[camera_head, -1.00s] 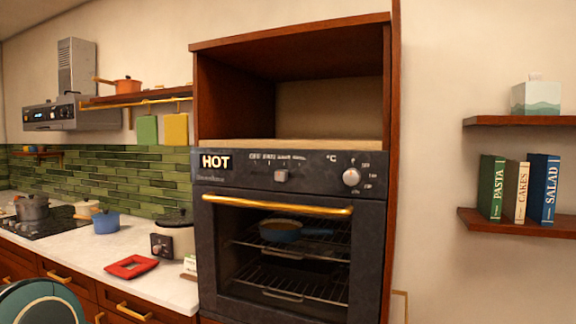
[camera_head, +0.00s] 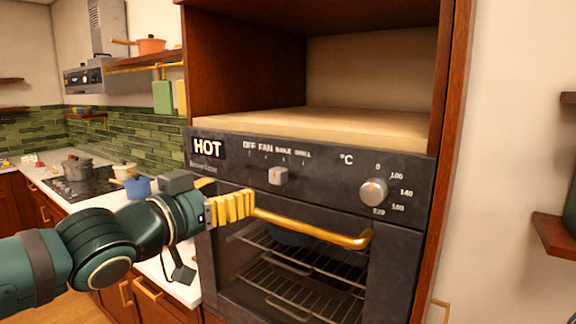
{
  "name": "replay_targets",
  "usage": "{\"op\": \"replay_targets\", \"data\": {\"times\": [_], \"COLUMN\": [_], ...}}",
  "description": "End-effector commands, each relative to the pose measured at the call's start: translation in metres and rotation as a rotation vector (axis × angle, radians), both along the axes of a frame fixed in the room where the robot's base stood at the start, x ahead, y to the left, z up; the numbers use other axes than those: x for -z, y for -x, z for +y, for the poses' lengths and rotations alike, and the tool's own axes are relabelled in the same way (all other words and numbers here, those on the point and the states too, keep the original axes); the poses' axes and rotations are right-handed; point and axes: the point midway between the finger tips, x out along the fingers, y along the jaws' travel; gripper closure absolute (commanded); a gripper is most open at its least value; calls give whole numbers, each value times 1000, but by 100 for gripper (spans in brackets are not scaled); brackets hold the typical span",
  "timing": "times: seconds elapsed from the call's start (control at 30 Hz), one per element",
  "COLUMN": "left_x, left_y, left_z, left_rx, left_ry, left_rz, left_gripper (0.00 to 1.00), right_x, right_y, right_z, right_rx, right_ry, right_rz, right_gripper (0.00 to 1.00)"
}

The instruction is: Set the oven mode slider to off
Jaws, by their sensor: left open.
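The oven mode slider (camera_head: 278,176) is a small light-grey knob on the dark control panel (camera_head: 325,178). It sits right of the OFF label, roughly below the third label, which reads BAKE. My left gripper (camera_head: 232,207), with yellow fingers, is open and empty. It is below and left of the slider, in front of the left end of the brass oven handle (camera_head: 315,231), and overlaps it in the picture. I cannot tell whether it touches the handle. The slider is in plain view and clear of the gripper. My right gripper is out of view.
A round temperature knob (camera_head: 373,191) is on the right of the panel. The oven door is closed, with racks and a blue pan (camera_head: 290,236) behind its glass. A blue pot (camera_head: 138,187) stands on the counter at left. The space before the panel is free.

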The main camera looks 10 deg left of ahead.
Motion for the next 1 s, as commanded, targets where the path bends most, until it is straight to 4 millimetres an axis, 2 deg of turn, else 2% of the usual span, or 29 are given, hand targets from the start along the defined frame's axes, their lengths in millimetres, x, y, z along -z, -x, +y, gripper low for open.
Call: {"op": "replay_targets", "data": {"times": [0.17,0.7,1.0], "left_x": [0,1,0], "left_y": [-10,-96,-126], "left_z": [-3,-35,-45], "left_rx": [-2,-1,-1], "left_ry": [-2,-1,0], "left_rz": [-1,0,-2], "left_gripper": [38,38,38], "right_x": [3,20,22], "right_y": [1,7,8], "right_z": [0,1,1], "right_rx": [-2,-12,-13], "right_ry": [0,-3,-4], "right_rz": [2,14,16], "right_gripper": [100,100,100]}}
